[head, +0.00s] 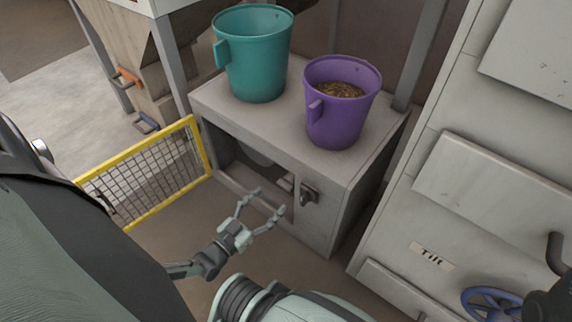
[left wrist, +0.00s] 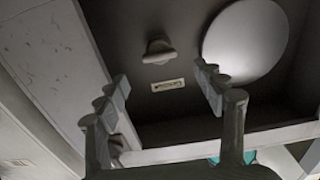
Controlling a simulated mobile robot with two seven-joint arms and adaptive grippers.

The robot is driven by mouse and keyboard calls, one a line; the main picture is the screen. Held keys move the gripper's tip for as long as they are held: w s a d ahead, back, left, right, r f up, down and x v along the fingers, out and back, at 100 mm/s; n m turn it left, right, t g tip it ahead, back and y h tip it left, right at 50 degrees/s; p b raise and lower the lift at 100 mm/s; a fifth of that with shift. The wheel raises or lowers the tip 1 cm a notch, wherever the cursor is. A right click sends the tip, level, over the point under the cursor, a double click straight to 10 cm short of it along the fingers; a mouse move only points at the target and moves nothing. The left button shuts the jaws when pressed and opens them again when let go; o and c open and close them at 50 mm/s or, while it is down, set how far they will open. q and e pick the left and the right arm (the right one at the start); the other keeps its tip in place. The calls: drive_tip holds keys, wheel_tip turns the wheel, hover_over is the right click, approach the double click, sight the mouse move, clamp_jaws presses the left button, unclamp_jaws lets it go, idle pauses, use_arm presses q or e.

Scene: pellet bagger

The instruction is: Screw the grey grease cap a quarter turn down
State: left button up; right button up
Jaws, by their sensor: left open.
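The grey grease cap (left wrist: 158,50) is a small winged knob on the dark back wall of the cabinet's recess in the left wrist view. A small label (left wrist: 168,85) sits just below it. My left gripper (left wrist: 164,92) is open, with one finger to each side of the cap's line and nothing between them. The fingers appear short of the cap, not touching it. In the head view my left gripper (head: 267,203) is in front of the cabinet's (head: 338,205) open front. I cannot make out the cap there. My right gripper is not in view.
A pale disc (left wrist: 245,40) is right of the cap. A teal bucket (head: 258,60) and a purple bucket (head: 335,122) holding pellets stand on the cabinet. A yellow-framed mesh gate (head: 150,170) is at left; a latch (head: 309,195) is right of the opening.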

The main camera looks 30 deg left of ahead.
sight(283, 187)
use_arm(q)
drive_tip(key=w, duration=0.4)
drive_tip(key=w+b, duration=0.1)
drive_tip(key=w, duration=0.1)
drive_tip(key=shift+d, duration=0.25)
drive_tip(key=shift+c, duration=0.6)
drive_tip(key=c, duration=1)
drive_tip(key=shift+c, duration=0.2)
